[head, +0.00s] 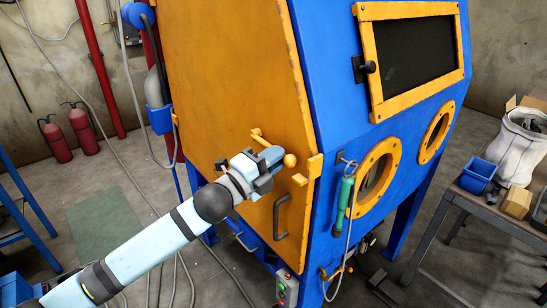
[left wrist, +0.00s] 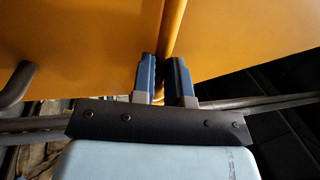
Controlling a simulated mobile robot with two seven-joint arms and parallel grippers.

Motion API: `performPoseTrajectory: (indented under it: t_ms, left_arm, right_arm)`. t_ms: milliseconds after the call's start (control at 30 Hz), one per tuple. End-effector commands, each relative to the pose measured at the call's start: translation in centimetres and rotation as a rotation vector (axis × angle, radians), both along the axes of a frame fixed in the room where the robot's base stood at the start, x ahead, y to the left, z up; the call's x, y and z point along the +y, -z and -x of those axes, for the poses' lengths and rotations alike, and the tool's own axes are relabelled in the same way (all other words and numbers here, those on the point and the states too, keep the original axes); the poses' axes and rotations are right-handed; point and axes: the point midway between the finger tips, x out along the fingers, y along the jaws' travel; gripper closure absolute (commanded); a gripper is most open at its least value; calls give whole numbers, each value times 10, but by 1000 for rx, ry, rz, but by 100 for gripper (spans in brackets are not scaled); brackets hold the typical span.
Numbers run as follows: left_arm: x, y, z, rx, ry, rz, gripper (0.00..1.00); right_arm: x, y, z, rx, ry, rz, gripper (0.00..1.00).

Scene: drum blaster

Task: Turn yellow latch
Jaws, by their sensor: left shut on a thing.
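The yellow latch (head: 290,160) is a bar with a round knob on the yellow side door (head: 230,70) of the blue cabinet. Its upper end shows above my gripper, and it slants down to the right to the knob. My left gripper (head: 270,155) is shut on the latch bar near the knob, and its fingers hide part of it. In the left wrist view, the yellow latch bar (left wrist: 172,30) runs between the two blue fingers of my left gripper (left wrist: 163,78). My right gripper is not in view.
A dark curved door handle (head: 280,216) is just below the latch. A green tool (head: 345,192) hangs on the blue front by the round glove ports. A bench (head: 490,212) with bins stands right. Red extinguishers (head: 80,128) stand back left. Hoses lie on the floor.

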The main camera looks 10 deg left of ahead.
Motion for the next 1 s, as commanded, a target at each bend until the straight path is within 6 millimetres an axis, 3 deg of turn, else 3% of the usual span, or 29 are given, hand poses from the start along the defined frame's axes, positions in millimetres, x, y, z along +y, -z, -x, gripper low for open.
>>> performPoseTrajectory:
  t_ms: [67,100,200,633,1000]
  left_arm:
    - [-6,5,4,4,12,-2,100]
    - [-5,5,4,4,12,-2,79]
    - [-5,4,4,4,11,-2,60]
    - [4,8,10,6,4,-3,60]
    - [48,24,76,5,8,-5,60]
  right_arm:
    - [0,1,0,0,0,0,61]
    - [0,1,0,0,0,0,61]
    - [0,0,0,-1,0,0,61]
    - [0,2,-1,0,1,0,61]
    - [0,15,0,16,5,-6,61]
